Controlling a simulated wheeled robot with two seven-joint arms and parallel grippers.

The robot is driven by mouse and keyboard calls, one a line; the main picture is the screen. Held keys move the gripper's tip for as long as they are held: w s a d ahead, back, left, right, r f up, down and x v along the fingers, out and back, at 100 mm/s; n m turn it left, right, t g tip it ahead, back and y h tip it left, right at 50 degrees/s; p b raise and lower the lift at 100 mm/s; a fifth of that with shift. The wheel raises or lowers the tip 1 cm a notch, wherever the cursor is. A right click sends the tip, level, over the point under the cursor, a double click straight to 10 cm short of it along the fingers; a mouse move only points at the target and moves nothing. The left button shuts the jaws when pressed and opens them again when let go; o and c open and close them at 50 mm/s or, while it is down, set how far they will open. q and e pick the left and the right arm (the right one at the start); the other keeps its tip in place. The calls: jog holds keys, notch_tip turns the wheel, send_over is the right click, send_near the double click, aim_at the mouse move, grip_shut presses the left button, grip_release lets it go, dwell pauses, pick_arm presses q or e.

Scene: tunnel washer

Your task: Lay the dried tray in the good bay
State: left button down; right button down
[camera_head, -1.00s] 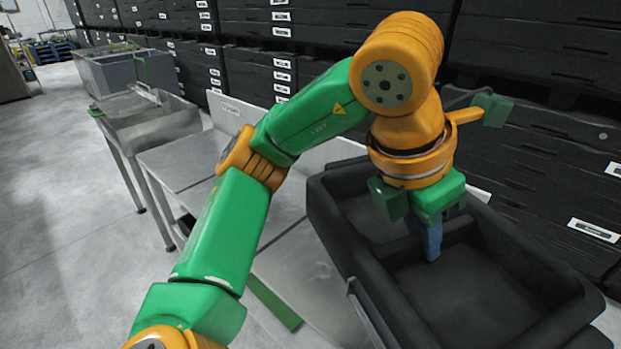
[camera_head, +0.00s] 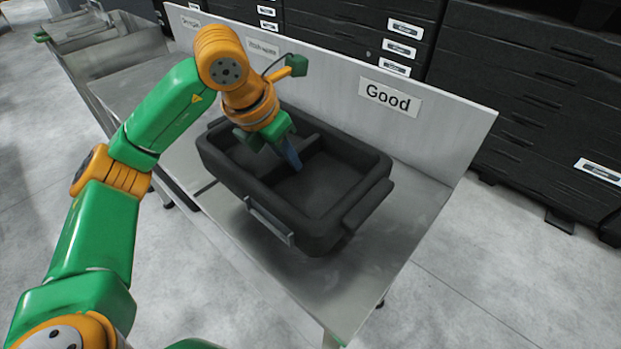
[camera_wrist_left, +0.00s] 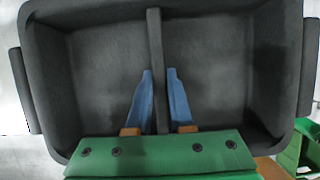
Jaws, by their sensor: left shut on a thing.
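The dark grey tray (camera_head: 362,168) has two compartments with a divider between them. My left gripper (camera_head: 291,160) is shut on the tray's divider; in the left wrist view its blue fingers (camera_wrist_left: 160,90) sit on either side of the divider (camera_wrist_left: 155,45). The tray appears roughly level over the metal table, in front of the back panel. Whether its underside touches the table cannot be told. The good bay (camera_head: 415,215) is the right end of the table, below the "Good" label (camera_head: 390,97). The tray covers the bay's left side. My right gripper is out of view.
The upright back panel (camera_head: 440,130) runs behind the table. Two more labelled bays lie to the left, and a metal sink unit (camera_head: 110,50) stands beyond. Stacked black crates (camera_head: 540,90) stand behind.

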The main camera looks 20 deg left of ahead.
aim_at(303, 161)
pick_arm(q)
jog(key=w+f, duration=0.1)
jog(key=f, duration=0.1)
jog(key=w+d+f, duration=0.1)
jog(key=f, duration=0.1)
jog(key=w+f, duration=0.2)
jog(key=shift+w+d, duration=0.1)
jog(key=shift+d, duration=0.2)
jog(key=shift+f, duration=1.4)
jog(key=shift+f, duration=0.15)
jog(key=c, duration=0.8)
grip_release()
